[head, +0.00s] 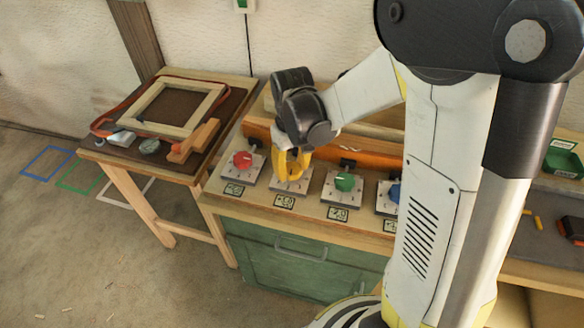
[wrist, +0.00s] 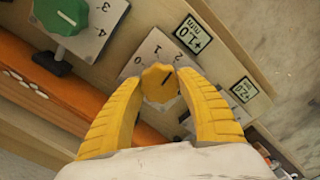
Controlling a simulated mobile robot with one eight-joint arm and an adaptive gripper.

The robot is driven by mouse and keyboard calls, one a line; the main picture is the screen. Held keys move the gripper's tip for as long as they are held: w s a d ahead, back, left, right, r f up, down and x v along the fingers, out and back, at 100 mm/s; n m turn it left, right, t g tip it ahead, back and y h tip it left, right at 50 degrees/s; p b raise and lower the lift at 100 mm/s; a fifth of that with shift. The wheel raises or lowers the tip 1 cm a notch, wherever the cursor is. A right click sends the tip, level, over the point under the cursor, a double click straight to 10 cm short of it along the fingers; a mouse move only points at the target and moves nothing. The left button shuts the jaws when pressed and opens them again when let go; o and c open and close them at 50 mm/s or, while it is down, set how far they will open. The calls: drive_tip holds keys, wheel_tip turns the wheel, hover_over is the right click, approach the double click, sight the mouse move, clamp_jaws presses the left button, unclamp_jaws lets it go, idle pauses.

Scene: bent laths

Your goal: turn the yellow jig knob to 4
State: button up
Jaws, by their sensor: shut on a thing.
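The yellow knob (wrist: 158,83) sits on a pale dial plate (wrist: 150,55). Digits 0, 1 and 2 show; the rest of the scale is hidden by my fingers. The dark pointer line on the knob points to the upper right in the wrist view, roughly toward the 2. My gripper (wrist: 160,95) has its two yellow ribbed fingers on either side of the knob, shut on it. In the head view my gripper (head: 291,166) reaches down onto the second plate from the left (head: 290,187), and its fingers mostly hide the knob.
A red knob (head: 243,159) is left of my gripper; a green knob (head: 345,181) and a blue knob (head: 394,193) are right. An orange bent lath (head: 370,152) runs behind. A side table (head: 245,84) at left carries a wooden frame (head: 178,106).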

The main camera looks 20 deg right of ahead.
drive_tip(key=m, duration=0.4)
drive_tip(key=shift+m, duration=0.3)
drive_tip(key=m, duration=0.5)
drive_tip(key=shift+m, duration=0.3)
drive_tip(key=m, duration=0.4)
drive_tip(key=shift+m, duration=2.5)
drive_tip(key=o, duration=1.2)
